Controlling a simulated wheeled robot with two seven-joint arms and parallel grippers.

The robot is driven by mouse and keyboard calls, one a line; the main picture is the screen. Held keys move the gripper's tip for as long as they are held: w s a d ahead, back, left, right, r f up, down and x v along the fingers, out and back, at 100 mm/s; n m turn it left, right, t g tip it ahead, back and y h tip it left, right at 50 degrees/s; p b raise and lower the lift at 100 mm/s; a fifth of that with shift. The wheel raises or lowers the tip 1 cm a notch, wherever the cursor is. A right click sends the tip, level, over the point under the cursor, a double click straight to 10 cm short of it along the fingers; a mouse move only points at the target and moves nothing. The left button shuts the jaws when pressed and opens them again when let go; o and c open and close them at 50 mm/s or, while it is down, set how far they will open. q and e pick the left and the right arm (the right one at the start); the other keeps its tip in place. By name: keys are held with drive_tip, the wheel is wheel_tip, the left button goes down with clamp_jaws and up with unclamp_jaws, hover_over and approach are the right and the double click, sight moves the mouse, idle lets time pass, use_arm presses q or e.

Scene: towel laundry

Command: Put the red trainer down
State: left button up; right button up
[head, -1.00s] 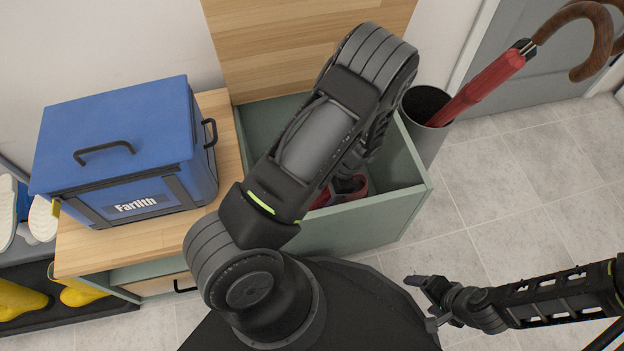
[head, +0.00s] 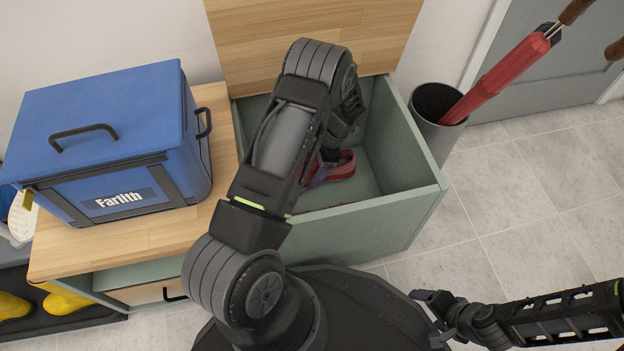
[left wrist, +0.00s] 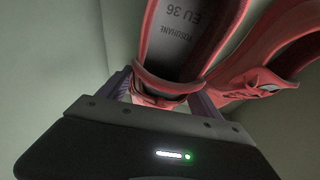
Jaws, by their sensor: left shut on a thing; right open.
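My left gripper is inside the open green bench compartment (head: 413,203), mostly hidden by my arm in the head view. In the left wrist view its fingers (left wrist: 165,92) are shut around the heel of a red trainer (left wrist: 190,40) marked "EU 36". A second red trainer (left wrist: 265,75) lies close on the right in that view. Red footwear (head: 342,166) shows beside my left gripper in the head view; I cannot tell which trainer it is. Whether the held trainer touches the compartment floor is unclear. My right gripper (head: 429,316) is open and empty over the floor.
A blue box (head: 105,140) stands on the wooden bench top (head: 150,236) left of the compartment. The wooden lid (head: 310,45) stands raised behind it. A dark bin (head: 437,125) with a red umbrella (head: 505,78) is on the right. Yellow boots (head: 65,302) are at lower left.

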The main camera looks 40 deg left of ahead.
sight(312, 176)
use_arm(q)
drive_tip(key=shift+f, duration=0.1)
wheel_tip(312, 176, down, 5)
drive_tip(key=shift+r+b, duration=0.1)
drive_tip(key=shift+b, duration=1.15)
drive_tip(key=shift+r, duration=0.1)
drive_tip(key=o, duration=1.9)
drive_tip(key=shift+c, duration=0.2)
drive_tip(key=p+v, duration=0.5)
drive_tip(key=v, duration=0.6)
drive_tip(key=shift+r, duration=0.1)
drive_tip(key=shift+w+d+r, duration=0.15)
drive_tip(key=shift+w+r, duration=0.05)
drive_tip(key=shift+r, duration=0.15)
